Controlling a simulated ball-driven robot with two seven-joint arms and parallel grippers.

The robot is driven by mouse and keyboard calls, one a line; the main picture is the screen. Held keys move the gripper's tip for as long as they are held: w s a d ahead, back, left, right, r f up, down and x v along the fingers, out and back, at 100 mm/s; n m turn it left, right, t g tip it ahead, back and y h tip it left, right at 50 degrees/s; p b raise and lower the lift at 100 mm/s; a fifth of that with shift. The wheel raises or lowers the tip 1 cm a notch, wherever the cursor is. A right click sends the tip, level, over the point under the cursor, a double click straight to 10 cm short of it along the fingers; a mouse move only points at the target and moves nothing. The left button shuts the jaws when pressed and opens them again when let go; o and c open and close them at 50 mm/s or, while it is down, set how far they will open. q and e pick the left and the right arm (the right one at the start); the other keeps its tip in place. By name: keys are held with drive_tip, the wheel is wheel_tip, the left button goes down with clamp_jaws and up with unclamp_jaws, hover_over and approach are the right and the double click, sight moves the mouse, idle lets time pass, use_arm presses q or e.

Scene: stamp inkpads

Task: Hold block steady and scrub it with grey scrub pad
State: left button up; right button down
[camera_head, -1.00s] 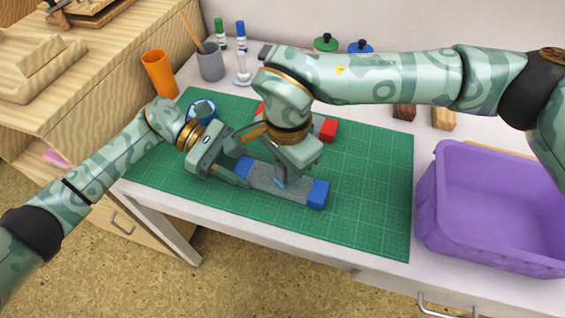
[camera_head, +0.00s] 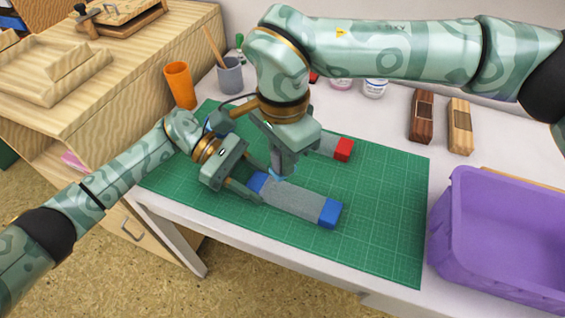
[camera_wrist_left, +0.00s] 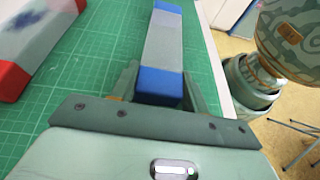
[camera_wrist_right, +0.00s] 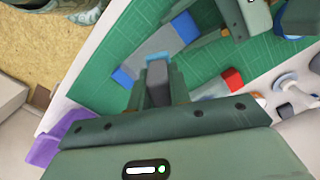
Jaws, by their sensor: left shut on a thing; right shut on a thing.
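The long grey block with blue ends (camera_head: 300,204) lies on the green cutting mat (camera_head: 385,200). My left gripper (camera_head: 257,181) is shut on its left blue end, which also shows in the left wrist view (camera_wrist_left: 160,82). My right gripper (camera_head: 281,167) points down by the block's left part, shut on the small grey scrub pad (camera_wrist_right: 158,80) with a light-blue edge. The pad is mostly hidden in the head view, and I cannot tell whether it touches the block. The block's grey top looks clean in the left wrist view.
A red-ended block (camera_head: 343,150) lies behind on the mat; a dark stain shows on it in the left wrist view. A purple bin (camera_head: 445,215) stands right. Dark (camera_head: 421,115) and light wooden pieces (camera_head: 459,127), an orange cup (camera_head: 179,85) and a grey cup (camera_head: 229,75) stand around the mat.

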idle(0.4)
idle(0.3)
use_arm(q)
drive_tip(key=o, duration=1.3)
drive_tip(key=shift+c, duration=0.2)
drive_tip(key=v, duration=1.2)
